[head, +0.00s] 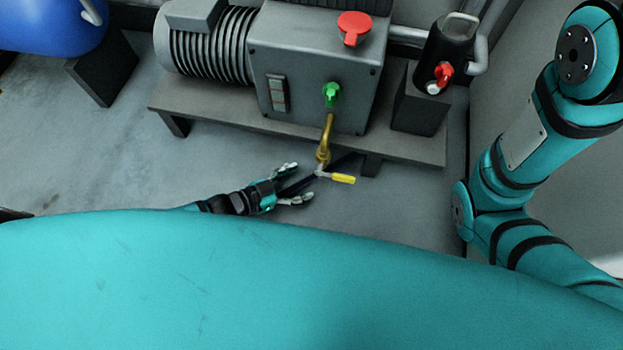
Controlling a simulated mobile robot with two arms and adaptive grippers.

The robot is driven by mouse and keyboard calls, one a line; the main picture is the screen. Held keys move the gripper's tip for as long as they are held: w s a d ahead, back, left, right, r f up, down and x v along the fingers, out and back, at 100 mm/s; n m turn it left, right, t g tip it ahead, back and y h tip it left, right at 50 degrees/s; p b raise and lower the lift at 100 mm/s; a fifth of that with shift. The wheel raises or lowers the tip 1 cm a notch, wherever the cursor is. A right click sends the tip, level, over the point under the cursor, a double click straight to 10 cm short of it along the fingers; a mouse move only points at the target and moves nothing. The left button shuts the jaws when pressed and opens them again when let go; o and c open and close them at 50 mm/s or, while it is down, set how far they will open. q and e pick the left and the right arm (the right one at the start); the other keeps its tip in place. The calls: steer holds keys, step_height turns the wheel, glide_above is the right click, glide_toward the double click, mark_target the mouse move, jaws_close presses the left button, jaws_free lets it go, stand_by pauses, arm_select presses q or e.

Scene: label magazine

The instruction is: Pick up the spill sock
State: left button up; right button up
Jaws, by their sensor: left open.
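A dark, long, narrow thing that looks like the spill sock (297,187) lies on the floor below the brass tap. It runs from between my left gripper's fingers up and right, behind the tap, towards the bench. My left gripper (297,183) is open, with one finger on each side of the sock's near end. I cannot tell whether the fingers touch it. My right arm stands at the right; its gripper is out of view.
A brass tap (325,145) with a yellow lever (342,178) hangs down close to my left fingertips. It comes from a grey machine (312,70) on a low bench (220,115). A blue tank (45,25) is at the upper left. The floor at the left is clear.

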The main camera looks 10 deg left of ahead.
arm_select(q)
steer(key=c, duration=1.3)
steer(key=shift+c, duration=0.4)
steer(key=shift+r, duration=0.15)
